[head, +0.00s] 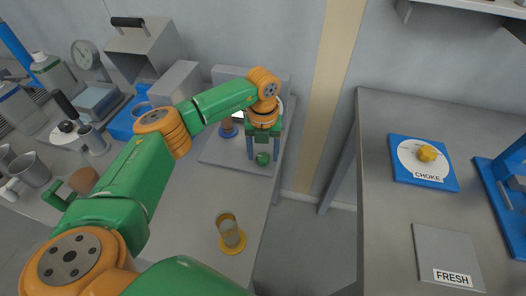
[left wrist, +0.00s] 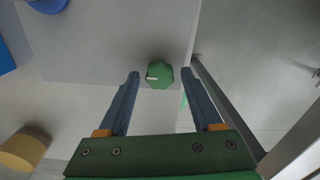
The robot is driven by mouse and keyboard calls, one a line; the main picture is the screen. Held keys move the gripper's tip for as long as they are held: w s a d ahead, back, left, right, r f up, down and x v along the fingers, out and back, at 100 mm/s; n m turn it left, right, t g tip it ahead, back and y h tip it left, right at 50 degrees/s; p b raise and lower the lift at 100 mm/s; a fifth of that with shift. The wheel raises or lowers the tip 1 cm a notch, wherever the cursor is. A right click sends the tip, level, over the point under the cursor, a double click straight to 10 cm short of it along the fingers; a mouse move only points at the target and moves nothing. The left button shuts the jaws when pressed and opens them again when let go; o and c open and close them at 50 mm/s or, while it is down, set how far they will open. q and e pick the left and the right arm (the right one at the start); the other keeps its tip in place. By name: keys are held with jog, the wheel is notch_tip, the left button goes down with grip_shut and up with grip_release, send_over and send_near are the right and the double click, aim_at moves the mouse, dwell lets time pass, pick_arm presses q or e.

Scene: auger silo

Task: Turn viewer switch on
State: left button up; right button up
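A green knob (head: 262,159), which I take to be the viewer switch, sits on a light grey plate (head: 215,152) on the left bench. In the left wrist view the green knob (left wrist: 161,74) is faceted and has a white mark toward its left side. My left gripper (head: 263,149) points down over the knob. In the left wrist view its two blue fingers are apart, one on each side of the knob, with gaps showing. Whether the fingertips are down at knob height is hard to tell. My right gripper is not in view.
An amber cup (head: 229,232) stands on the bench in front of the plate. Pitchers, a gauge and boxes crowd the bench's left. Across a floor gap, the right table holds a blue CHOKE panel (head: 424,180) with a yellow knob and a grey FRESH plate (head: 446,250).

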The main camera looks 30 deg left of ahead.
aim_at(263, 156)
pick_arm(q)
notch_tip(263, 156, up, 7)
jog(key=shift+r+b, duration=0.1)
jog(key=shift+b, duration=0.4)
